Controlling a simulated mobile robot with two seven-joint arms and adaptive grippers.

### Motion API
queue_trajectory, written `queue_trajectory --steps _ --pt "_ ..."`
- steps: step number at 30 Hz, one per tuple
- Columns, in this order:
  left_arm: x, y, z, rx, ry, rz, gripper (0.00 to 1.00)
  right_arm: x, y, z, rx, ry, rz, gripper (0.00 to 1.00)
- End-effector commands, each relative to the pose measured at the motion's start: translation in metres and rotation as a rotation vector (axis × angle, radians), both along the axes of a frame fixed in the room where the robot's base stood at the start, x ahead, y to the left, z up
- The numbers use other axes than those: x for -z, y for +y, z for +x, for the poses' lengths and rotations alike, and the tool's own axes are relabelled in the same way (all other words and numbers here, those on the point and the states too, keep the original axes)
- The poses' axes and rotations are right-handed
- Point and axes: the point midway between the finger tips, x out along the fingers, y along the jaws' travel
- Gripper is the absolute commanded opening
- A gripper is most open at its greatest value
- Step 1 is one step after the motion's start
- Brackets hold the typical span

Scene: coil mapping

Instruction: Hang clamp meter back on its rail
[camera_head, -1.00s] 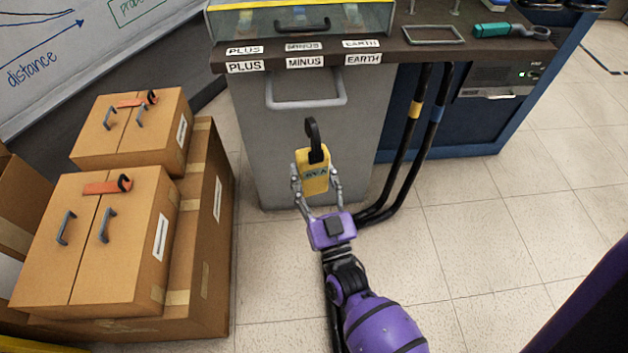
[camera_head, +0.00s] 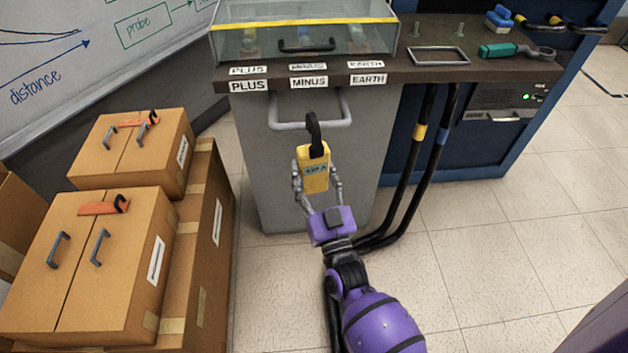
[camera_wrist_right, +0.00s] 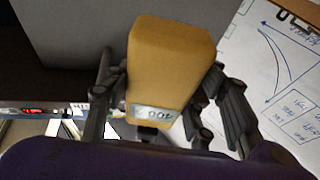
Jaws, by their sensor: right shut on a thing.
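The yellow clamp meter (camera_head: 313,172) with its black hook-shaped jaw is held upright in my right gripper (camera_head: 318,190), in front of the grey cabinet. The jaw's top overlaps the grey U-shaped rail (camera_head: 310,124) on the cabinet front in the head view; whether it touches the rail I cannot tell. In the right wrist view the clamp meter (camera_wrist_right: 168,60) sits between the two fingers, its small display (camera_wrist_right: 153,112) facing the camera. My left gripper is not in view.
A bench top (camera_head: 430,75) carries a clear case (camera_head: 300,40) with a yellow edge, a grey frame (camera_head: 438,56) and a teal-handled tool (camera_head: 500,50). Black cables (camera_head: 412,165) hang right of the cabinet. Cardboard boxes (camera_head: 85,270) stand at left. Floor at right is clear.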

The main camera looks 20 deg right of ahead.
Motion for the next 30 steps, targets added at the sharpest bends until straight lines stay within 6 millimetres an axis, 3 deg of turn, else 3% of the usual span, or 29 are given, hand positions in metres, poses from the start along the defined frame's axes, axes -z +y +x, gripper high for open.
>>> queue_trajectory --steps 20,30 --pt "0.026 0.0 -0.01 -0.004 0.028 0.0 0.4 0.0 -0.013 0.047 0.001 -0.003 -0.002 0.16" --pt "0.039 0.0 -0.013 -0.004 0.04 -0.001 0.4 0.022 -0.013 0.046 0.0 -0.001 0.0 0.16"
